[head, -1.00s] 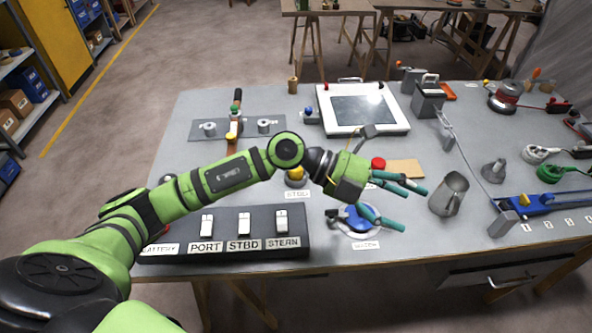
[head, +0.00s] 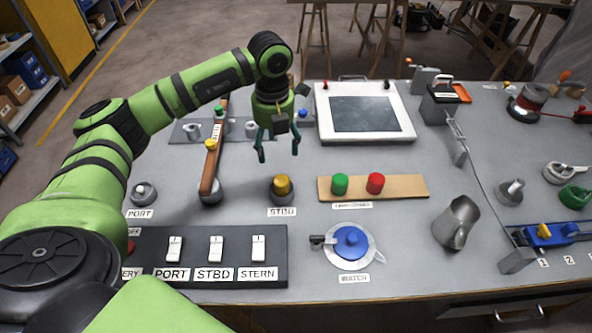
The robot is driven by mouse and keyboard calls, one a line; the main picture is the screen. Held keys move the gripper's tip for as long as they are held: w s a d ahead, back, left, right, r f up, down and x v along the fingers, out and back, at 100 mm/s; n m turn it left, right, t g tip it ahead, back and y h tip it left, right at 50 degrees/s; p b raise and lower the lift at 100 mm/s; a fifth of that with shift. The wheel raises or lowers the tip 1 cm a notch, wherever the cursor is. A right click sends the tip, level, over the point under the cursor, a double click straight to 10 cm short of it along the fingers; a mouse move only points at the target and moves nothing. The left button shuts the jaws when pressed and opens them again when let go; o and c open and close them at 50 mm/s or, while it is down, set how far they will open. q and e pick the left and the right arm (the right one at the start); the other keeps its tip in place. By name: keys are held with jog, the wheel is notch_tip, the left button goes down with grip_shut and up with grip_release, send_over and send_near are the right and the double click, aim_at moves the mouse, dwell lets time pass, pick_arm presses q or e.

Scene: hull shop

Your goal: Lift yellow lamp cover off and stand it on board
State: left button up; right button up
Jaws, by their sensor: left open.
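The yellow lamp cover (head: 282,184) sits on the lamp base behind the STBD label (head: 282,211), near the middle of the bench. The wooden board (head: 412,186) lies to its right. A green cover (head: 340,183) and a red cover (head: 375,183) stand on the board, and its right end is bare. My left gripper (head: 277,158) is open and empty, fingers pointing down. In the picture it is just above the yellow cover, apart from it. My right gripper is not in view.
A wooden-handled lever (head: 211,170) stands left of the yellow lamp. A switch box (head: 130,262) is at the front left. A framed panel (head: 365,112) lies behind.

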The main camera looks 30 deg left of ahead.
pick_arm(q)
jog(key=b, duration=0.3)
send_over(281, 181)
jog(key=f, duration=0.5)
jog(key=shift+w+a, duration=0.1)
jog(key=shift+w, duration=0.3)
jog(key=f+b, duration=0.1)
jog(key=s+f+b, duration=0.1)
jog(key=f, duration=0.1)
jog(key=shift+s+b, duration=0.15)
jog(key=shift+b, duration=0.15)
jog(key=f+p, duration=0.2)
jog(key=f, duration=0.4)
jog(key=shift+w, duration=0.2)
jog(key=shift+f, duration=0.25)
jog(key=c, duration=1)
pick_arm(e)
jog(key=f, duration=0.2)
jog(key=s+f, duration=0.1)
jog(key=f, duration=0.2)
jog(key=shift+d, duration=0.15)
